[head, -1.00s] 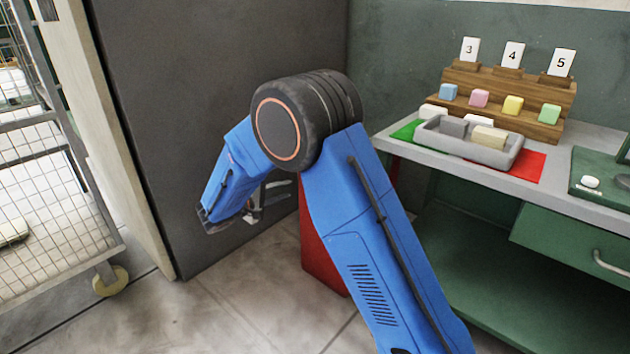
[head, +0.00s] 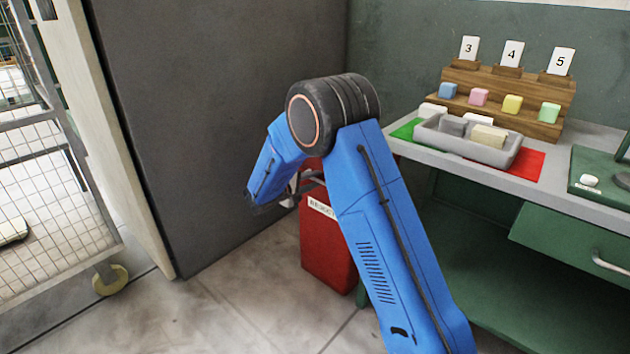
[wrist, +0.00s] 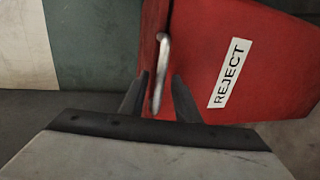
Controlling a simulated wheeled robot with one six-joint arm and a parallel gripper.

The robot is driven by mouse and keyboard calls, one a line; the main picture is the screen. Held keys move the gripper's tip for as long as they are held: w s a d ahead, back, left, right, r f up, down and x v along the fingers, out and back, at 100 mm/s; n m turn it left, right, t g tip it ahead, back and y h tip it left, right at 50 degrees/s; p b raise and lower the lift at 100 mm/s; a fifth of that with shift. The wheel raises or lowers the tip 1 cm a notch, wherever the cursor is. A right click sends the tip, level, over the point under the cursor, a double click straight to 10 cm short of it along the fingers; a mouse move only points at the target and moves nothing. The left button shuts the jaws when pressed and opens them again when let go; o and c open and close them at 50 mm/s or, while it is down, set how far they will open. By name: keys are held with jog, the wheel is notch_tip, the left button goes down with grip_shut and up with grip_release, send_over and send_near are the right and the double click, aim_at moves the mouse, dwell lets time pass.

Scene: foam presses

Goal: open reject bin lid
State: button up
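The red reject bin (head: 327,245) stands on the floor beside the bench, partly hidden behind my arm in the head view. In the wrist view the bin (wrist: 275,70) fills the right side, with a white REJECT label (wrist: 229,73). A silver bar handle (wrist: 162,65) sticks out at the bin's edge. My gripper (wrist: 158,85) is open, its two dark fingers on either side of the handle's lower part. I cannot tell whether they touch it. In the head view my gripper (head: 290,195) is near the bin's top, mostly hidden by my arm. The lid's state is hard to see.
A green bench (head: 450,160) with a grey tray (head: 510,158) of foam blocks stands right of the bin. A dark grey panel (head: 220,110) rises behind my arm. A wire cage cart (head: 55,190) is at the left. The floor in front is clear.

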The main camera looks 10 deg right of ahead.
jog(key=shift+w+d+f, duration=0.1)
jog(key=shift+w+d, duration=0.2)
jog(key=shift+d, duration=0.2)
grip_shut()
